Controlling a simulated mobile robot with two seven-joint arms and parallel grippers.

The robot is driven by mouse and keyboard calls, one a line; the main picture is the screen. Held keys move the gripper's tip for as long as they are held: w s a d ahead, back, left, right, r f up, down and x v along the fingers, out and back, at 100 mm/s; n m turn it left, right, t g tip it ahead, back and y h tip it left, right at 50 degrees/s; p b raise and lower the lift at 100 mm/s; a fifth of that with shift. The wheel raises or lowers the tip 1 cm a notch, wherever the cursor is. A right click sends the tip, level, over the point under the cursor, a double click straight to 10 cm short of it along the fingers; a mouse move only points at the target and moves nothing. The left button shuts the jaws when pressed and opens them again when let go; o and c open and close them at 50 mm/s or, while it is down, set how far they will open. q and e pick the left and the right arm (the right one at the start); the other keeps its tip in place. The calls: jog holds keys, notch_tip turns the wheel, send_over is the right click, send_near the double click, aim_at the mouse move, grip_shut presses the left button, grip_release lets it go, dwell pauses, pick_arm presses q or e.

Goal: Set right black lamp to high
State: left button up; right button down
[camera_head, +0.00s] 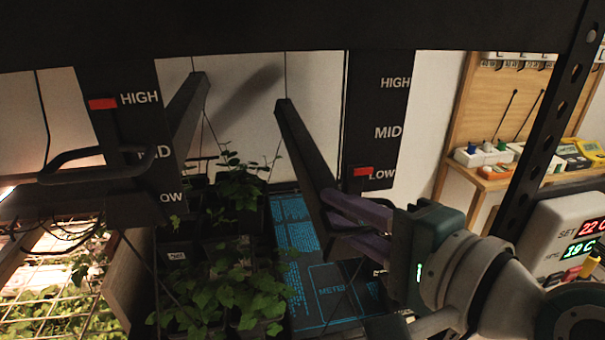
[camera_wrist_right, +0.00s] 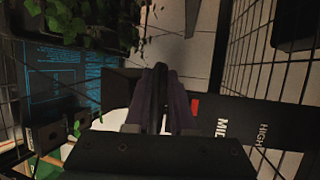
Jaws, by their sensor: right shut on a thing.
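The right black lamp (camera_head: 303,150) is a long dark bar that runs back over the plants. Its red pointer (camera_head: 363,171) sits at LOW on the right black scale board (camera_head: 379,112), marked HIGH, MID and LOW. My right gripper (camera_head: 345,210) has its purple fingers shut on the black handle at the lamp's near end, below the pointer. In the wrist view the fingers pinch the dark handle (camera_wrist_right: 160,88), with the red pointer just to their right. The fingers hide part of the handle. My left gripper is not in view.
A left lamp with a black handle (camera_head: 95,162) has its red pointer (camera_head: 103,104) at HIGH on its own board. Potted seedlings (camera_head: 225,290) stand below. A perforated rack post (camera_head: 548,130) and a temperature display box (camera_head: 575,235) are at the right.

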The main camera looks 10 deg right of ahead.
notch_tip(320, 180, up, 9)
jog(key=p, duration=0.7)
jog(key=shift+f, duration=0.15)
jog(key=c, duration=1)
grip_release()
jog(key=shift+o, duration=0.2)
jog(key=b+v, duration=0.2)
jog(key=v, duration=0.8)
